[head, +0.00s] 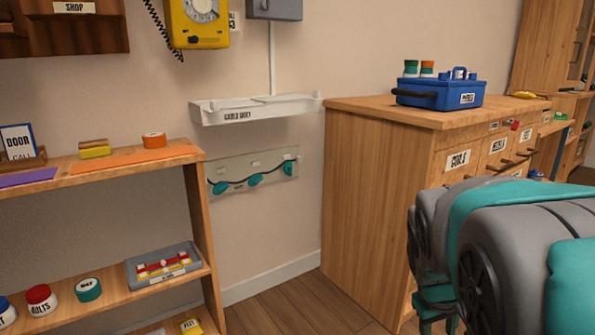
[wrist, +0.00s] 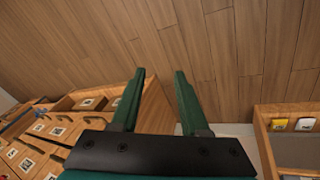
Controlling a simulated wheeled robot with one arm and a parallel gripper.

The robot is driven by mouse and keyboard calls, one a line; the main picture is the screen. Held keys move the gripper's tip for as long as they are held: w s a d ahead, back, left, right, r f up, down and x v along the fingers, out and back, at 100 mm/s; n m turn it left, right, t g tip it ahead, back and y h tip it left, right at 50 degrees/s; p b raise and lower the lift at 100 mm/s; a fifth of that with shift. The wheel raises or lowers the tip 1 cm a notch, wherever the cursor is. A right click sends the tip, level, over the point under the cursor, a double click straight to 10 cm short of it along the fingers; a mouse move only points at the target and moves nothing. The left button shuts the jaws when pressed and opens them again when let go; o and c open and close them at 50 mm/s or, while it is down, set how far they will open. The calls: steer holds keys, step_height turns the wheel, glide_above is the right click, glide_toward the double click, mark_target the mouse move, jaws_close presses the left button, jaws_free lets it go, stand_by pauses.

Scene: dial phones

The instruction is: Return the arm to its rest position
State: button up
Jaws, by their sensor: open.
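My gripper (wrist: 160,92) shows in the wrist view with its two green fingers spread apart. Nothing is between the fingers, and wooden floor and the side of a wooden cabinet lie beyond them. In the head view my grey and teal arm fills the lower right, in front of the drawer cabinet (head: 375,190). The fingertips cannot be made out in the head view.
A wooden shelf (head: 208,230) with jars and a grey tray (head: 163,266) stands at left. A yellow dial phone (head: 197,22) hangs above a white cable ledge (head: 255,109). A blue toolbox (head: 438,93) sits on the cabinet. Bare floor (head: 285,304) lies between shelf and cabinet.

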steer(key=s+a+f+m+g+y, duration=0.1)
steer(key=s+a+f+g+y, duration=0.2)
steer(key=s, duration=0.7)
steer(key=s+a+f+g, duration=0.1)
steer(key=s+a+f, duration=0.2)
steer(key=s+a, duration=0.5)
step_height(320, 180, up, 15)
steer(key=s+d+p, duration=0.2)
steer(key=p, duration=1.3)
steer(key=shift+f, duration=0.2)
steer(key=shift+o, duration=0.2)
